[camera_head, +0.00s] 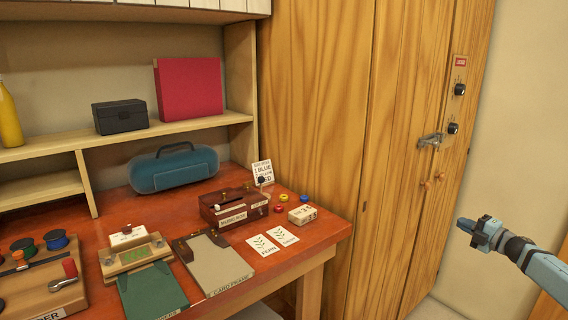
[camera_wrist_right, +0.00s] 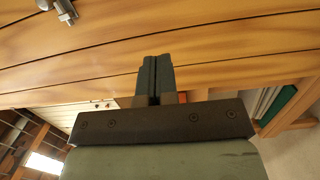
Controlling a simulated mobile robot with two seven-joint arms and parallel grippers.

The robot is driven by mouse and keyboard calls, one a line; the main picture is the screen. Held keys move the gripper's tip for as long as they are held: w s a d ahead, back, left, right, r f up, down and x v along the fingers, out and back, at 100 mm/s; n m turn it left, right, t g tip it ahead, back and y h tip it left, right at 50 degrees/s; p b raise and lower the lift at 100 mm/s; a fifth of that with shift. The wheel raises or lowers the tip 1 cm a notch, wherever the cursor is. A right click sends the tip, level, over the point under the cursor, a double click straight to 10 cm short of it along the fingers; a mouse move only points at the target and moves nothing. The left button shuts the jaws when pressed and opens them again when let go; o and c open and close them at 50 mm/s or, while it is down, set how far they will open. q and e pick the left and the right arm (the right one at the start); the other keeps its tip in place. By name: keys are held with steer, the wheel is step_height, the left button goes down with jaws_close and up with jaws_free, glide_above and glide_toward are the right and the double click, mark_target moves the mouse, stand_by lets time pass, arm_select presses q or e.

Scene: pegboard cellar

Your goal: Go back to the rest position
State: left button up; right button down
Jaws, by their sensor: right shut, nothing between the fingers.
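My right gripper (camera_head: 468,226) is at the right of the head view, in front of the pale wall and to the right of the wooden cabinet. It is raised in free air and touches nothing. Its fingers also show in the right wrist view (camera_wrist_right: 155,80), pressed together with nothing between them. Behind them in that view are wooden boards. My left gripper is in neither view.
A tall wooden cabinet (camera_head: 315,120) with a metal latch (camera_head: 431,140) stands right of the desk. The red-brown desk (camera_head: 315,244) holds a blue case (camera_head: 173,169), a brown box (camera_head: 233,206), cards and boards. A shelf above holds a black box (camera_head: 120,117) and a red binder (camera_head: 188,88).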

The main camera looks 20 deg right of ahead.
steer(key=w+a+f+m+y, duration=0.1)
steer(key=w+a+f+m, duration=0.1)
steer(key=a+f, duration=0.8)
steer(key=w+a+f+m+y, duration=0.1)
steer(key=w+a+f+m, duration=0.15)
steer(key=a+f, duration=0.65)
steer(key=s+a+f+m+g+h, duration=0.2)
steer(key=s+a+f+m+h, duration=0.15)
steer(key=s+a, duration=1.15)
steer(key=s+a+r+m+g+y, duration=0.15)
steer(key=s+a+m+g, duration=0.4)
steer(key=s+a, duration=1.35)
steer(key=a+r+m+t, duration=0.2)
steer(key=a+r+m, duration=0.15)
steer(key=a, duration=0.35)
arm_select(q)
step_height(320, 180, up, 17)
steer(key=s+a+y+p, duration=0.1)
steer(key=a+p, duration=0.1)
steer(key=p, duration=2.4)
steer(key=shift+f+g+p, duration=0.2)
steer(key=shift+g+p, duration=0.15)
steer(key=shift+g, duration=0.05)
arm_select(e)
step_height(320, 180, up, 16)
steer(key=s+d+g+h, duration=0.1)
steer(key=d, duration=0.1)
steer(key=shift+d, duration=0.15)
